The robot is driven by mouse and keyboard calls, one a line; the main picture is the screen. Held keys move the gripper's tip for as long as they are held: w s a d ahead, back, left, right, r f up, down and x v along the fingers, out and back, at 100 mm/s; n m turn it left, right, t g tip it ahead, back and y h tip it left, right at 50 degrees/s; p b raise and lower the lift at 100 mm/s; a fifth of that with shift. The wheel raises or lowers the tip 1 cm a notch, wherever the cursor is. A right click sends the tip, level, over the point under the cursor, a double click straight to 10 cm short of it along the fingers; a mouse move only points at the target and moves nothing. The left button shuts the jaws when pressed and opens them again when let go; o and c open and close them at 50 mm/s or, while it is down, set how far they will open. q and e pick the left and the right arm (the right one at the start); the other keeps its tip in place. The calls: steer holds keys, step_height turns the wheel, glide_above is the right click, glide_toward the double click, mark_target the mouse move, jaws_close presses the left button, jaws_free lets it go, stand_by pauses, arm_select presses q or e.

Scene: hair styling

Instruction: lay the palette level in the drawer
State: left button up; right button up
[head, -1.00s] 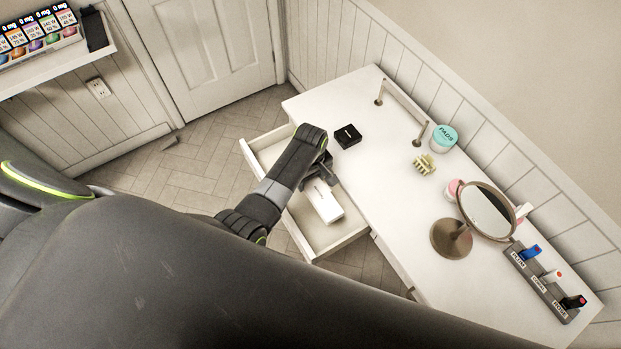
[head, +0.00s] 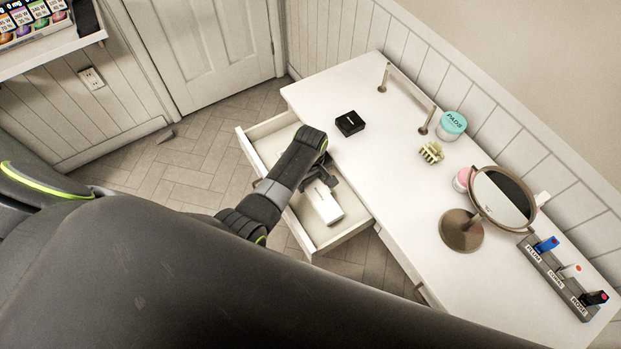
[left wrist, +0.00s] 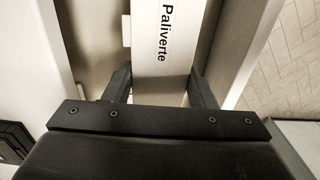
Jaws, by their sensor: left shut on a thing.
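The palette (head: 323,203) is a long white slab over the open drawer (head: 247,151) of the white table. The palette lies within the drawer's outline and looks about flat. I cannot tell whether it touches the drawer floor. My left forearm hides part of the drawer. My right gripper is not in view.
On the tabletop (head: 375,190) are a black box (head: 350,123), a teal-lidded jar (head: 451,125), a pale claw clip (head: 432,152), a round mirror (head: 503,197) and a labelled holder (head: 553,277) with several coloured items. The drawer walls stand close around the palette.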

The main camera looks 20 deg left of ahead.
arm_select(q)
steer(key=shift+f+b, duration=1.75)
steer(key=shift+f, duration=1.1)
steer(key=shift+p, duration=0.45)
steer(key=shift+f+b, duration=0.95)
steer(key=shift+f, duration=0.45)
stand_by(0.5)
steer(key=o, duration=1.2)
steer(key=shift+o, duration=0.2)
steer(key=shift+r, duration=0.4)
step_height(320, 180, up, 17)
steer(key=shift+f+p, duration=0.2)
steer(key=shift+p, duration=0.8)
